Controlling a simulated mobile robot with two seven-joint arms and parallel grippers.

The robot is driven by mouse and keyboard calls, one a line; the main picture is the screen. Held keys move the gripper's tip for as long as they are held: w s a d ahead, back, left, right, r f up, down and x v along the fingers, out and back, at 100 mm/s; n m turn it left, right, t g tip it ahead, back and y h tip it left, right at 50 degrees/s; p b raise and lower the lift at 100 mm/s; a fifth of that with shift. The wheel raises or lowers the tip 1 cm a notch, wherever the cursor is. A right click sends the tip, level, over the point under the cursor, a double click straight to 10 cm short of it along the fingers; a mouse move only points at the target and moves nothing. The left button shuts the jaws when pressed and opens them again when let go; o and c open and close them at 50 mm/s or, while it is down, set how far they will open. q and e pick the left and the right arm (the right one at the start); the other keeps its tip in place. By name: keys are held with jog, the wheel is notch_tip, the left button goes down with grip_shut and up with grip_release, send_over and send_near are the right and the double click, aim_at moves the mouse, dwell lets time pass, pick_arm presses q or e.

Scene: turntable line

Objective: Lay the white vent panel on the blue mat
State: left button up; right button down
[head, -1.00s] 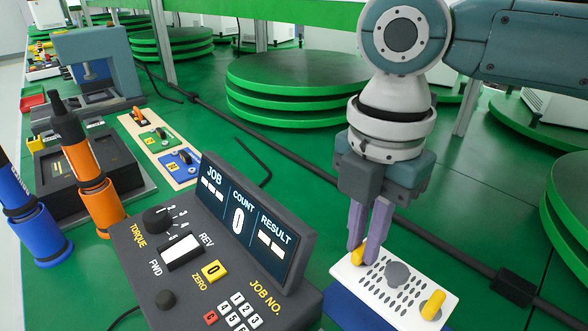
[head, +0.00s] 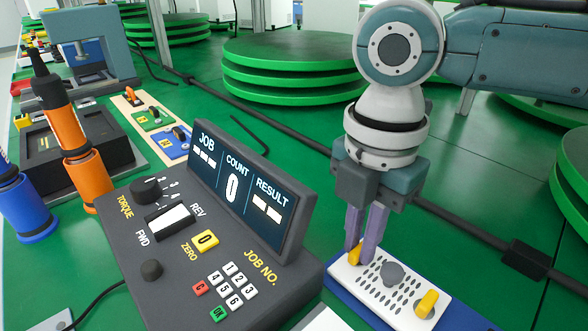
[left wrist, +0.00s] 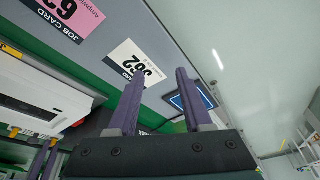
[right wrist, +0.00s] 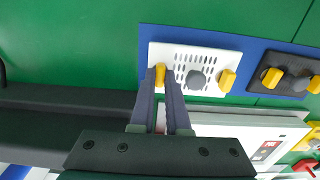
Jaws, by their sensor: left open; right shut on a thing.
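The white vent panel (head: 408,309) has rows of dark slots, a grey knob in the middle and a yellow knob near each end. My right gripper (head: 361,252) is shut on its left yellow knob. The panel lies flat over the blue mat (head: 462,319); I cannot tell if it touches. In the right wrist view the panel (right wrist: 185,80) is within the mat's outline, with blue (right wrist: 146,60) showing around it.
A dark panel with knobs (right wrist: 292,78) lies on the mat beside the white one. The torque console (head: 215,250) stands just left of my right gripper. A dark cable cover (head: 460,235) runs behind it. Stacked green discs (head: 290,68) stand farther back.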

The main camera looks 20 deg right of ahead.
pick_arm(q)
jog(key=shift+a+f, duration=0.1)
jog(key=shift+f, duration=0.05)
pick_arm(e)
jog(key=shift+f, duration=0.6)
jog(key=c, duration=0.8)
grip_release()
jog(key=shift+o, duration=0.2)
jog(key=o, duration=0.3)
jog(key=shift+o, duration=0.2)
notch_tip(320, 180, up, 5)
jog(key=p, duration=0.5)
jog(key=shift+r+p, duration=0.15)
jog(key=shift+p, duration=0.25)
jog(key=shift+r+p, duration=1.15)
jog(key=shift+p, duration=0.2)
pick_arm(q)
notch_tip(320, 180, up, 9)
jog(key=shift+f, duration=0.15)
